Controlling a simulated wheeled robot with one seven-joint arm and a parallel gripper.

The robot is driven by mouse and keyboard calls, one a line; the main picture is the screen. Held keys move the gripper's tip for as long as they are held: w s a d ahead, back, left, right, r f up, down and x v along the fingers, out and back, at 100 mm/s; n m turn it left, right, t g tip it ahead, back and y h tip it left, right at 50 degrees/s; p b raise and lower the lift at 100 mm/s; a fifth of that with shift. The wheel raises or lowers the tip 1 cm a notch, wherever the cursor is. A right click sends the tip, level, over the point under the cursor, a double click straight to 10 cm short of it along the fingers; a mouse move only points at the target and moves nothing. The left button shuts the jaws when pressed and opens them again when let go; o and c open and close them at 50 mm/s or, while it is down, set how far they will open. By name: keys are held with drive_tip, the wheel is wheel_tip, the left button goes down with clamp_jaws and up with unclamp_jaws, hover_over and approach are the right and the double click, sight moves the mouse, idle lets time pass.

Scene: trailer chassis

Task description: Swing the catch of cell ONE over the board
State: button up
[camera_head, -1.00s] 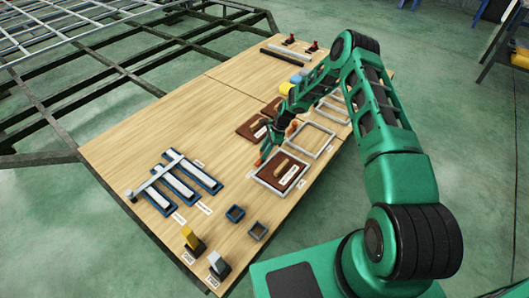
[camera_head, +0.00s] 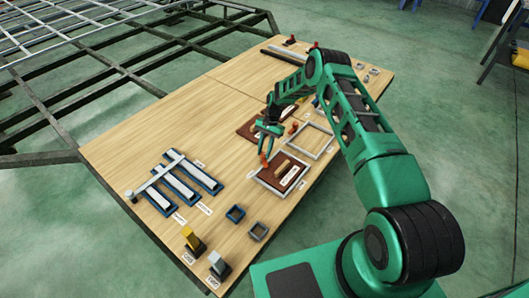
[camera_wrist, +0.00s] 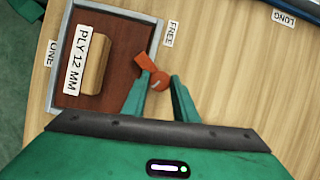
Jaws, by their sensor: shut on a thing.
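The catch of cell ONE (camera_wrist: 146,64) is a small orange piece, held between the two green fingertips of my gripper (camera_wrist: 160,82). Its flat end points up and left in the wrist view, across the grey rail and over the edge of the brown board. The board (camera_wrist: 120,52) lies in the grey frame of cell ONE (camera_wrist: 157,38), with a wooden handle and a "PLY 12 MM" label on it. In the head view my gripper (camera_head: 264,150) points down at the catch (camera_head: 264,160), at the frame's upper left corner.
The "ONE" label (camera_wrist: 52,53) and "FREE" label (camera_wrist: 169,34) flank the frame. In the head view, an empty grey frame (camera_head: 318,153) and another brown board (camera_head: 247,129) lie beyond it. Blue slotted trays (camera_head: 180,186) are to the left, with bare wood between.

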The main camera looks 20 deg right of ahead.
drive_tip(key=n, duration=0.2)
drive_tip(key=w+n+h, duration=0.1)
drive_tip(key=n, duration=0.1)
drive_tip(key=shift+a+r+g, duration=0.15)
drive_tip(key=shift+g, duration=0.25)
drive_tip(key=shift+a+n+h, duration=0.1)
drive_tip(key=shift+n+h, duration=0.7)
drive_tip(key=shift+n, duration=0.9)
drive_tip(key=shift+s, duration=0.1)
drive_tip(key=o, duration=1)
drive_tip(key=shift+s, duration=0.1)
drive_tip(key=shift+g, duration=0.3)
drive_tip(key=v, duration=1)
drive_tip(key=shift+r, duration=0.25)
drive_tip(key=shift+w+r, duration=0.1)
drive_tip(key=shift+w, duration=0.15)
